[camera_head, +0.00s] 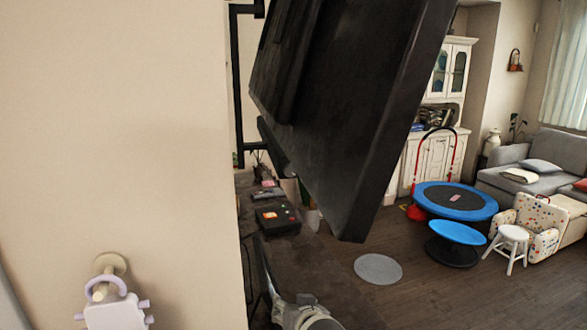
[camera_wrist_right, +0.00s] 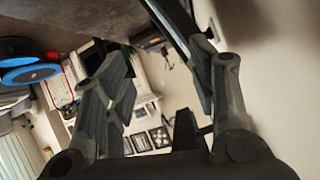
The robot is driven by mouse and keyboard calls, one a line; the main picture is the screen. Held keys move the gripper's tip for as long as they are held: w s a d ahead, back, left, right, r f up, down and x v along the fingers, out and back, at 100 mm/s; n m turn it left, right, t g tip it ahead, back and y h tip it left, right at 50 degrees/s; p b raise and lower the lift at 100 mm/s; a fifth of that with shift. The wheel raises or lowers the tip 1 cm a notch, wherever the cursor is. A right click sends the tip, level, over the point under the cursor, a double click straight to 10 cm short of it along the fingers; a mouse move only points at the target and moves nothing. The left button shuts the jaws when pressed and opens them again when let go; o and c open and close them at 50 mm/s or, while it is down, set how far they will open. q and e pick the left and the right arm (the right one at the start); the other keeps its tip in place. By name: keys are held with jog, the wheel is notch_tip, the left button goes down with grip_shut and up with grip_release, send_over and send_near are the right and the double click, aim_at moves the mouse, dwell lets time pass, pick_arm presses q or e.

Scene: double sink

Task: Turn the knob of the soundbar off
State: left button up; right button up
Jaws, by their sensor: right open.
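A dark, elongated body that looks like the soundbar (camera_head: 272,148) shows beside the lower edge of a large black screen (camera_head: 350,110) in the head view. Its knob cannot be made out. My right gripper (camera_wrist_right: 155,75) is open and empty in the right wrist view, its two fingers spread apart. In the head view my right arm comes in at the bottom centre, below the screen and at the front of the dark counter, with a dark finger pointing up along the wall edge. I cannot tell its distance to the soundbar. My left gripper is not in view.
A dark counter (camera_head: 300,255) holds a black box (camera_head: 278,217). Beyond are a blue trampoline (camera_head: 455,206), a stool (camera_head: 512,238) and a sofa (camera_head: 545,150). The floor around the grey round mat (camera_head: 378,268) is open.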

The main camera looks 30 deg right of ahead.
jog(key=w+d+r+m+t+h, duration=0.1)
jog(key=w+d+r+m+t, duration=0.15)
jog(key=r, duration=0.65)
jog(key=w+d+r+m+t+h, duration=0.1)
jog(key=w+d+r+m, duration=0.15)
jog(key=r, duration=0.55)
jog(key=m+t+h+p, duration=0.1)
jog(key=m+t+h, duration=0.1)
send_near(290, 172)
jog(key=p+x, duration=0.1)
jog(key=x, duration=0.2)
jog(key=p+x, duration=0.2)
jog(key=x, duration=0.1)
jog(key=shift+w+d+r, duration=0.2)
jog(key=shift+w+d, duration=0.05)
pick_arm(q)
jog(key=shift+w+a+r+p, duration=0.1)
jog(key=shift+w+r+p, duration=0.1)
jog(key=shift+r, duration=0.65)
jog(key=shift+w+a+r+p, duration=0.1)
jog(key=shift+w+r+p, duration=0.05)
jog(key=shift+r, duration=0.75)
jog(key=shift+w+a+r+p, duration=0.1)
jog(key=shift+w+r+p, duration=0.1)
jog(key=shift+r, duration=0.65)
pick_arm(e)
jog(key=shift+x, duration=0.9)
jog(key=shift+f, duration=0.15)
